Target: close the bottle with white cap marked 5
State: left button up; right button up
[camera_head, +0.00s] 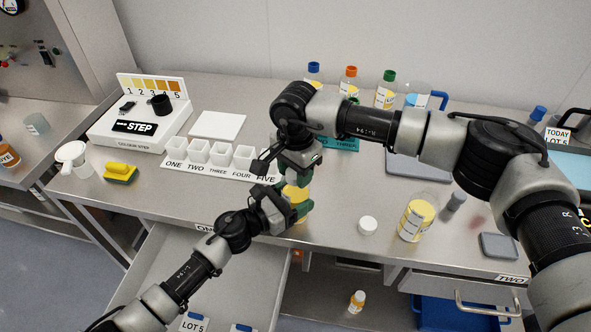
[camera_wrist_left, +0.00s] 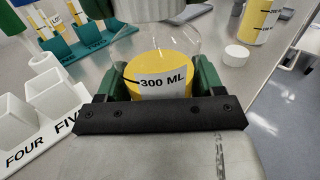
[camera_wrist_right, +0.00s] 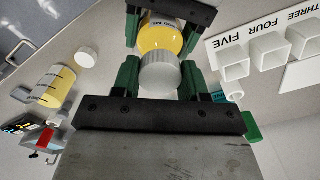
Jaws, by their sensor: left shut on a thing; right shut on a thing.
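A clear bottle of yellow liquid (camera_head: 296,197) labelled 300 ML is upright at the table's front edge, and it shows in the left wrist view (camera_wrist_left: 162,72). My left gripper (camera_head: 290,208) is shut on its body from the front left. A ribbed white cap (camera_wrist_right: 160,74) is at the bottle's mouth. My right gripper (camera_wrist_right: 160,85) is shut around this cap from above. I cannot tell whether the cap is fully seated, and no number on it is readable. Another white cap (camera_head: 368,225) lies loose on the table to the right.
A larger bottle of yellow liquid (camera_head: 416,220) and a grey stopper-like piece (camera_head: 455,201) stand to the right. A numbered cup rack (camera_head: 220,160) is behind left. Bottles with coloured caps (camera_head: 386,90) stand at the back. A drawer (camera_head: 215,275) is open below my left arm.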

jog(key=m, duration=0.6)
jog(key=shift+m, duration=0.3)
jog(key=m, duration=0.8)
jog(key=shift+m, duration=0.3)
jog(key=m, duration=0.5)
jog(key=o, duration=1.1)
notch_tip(320, 180, up, 12)
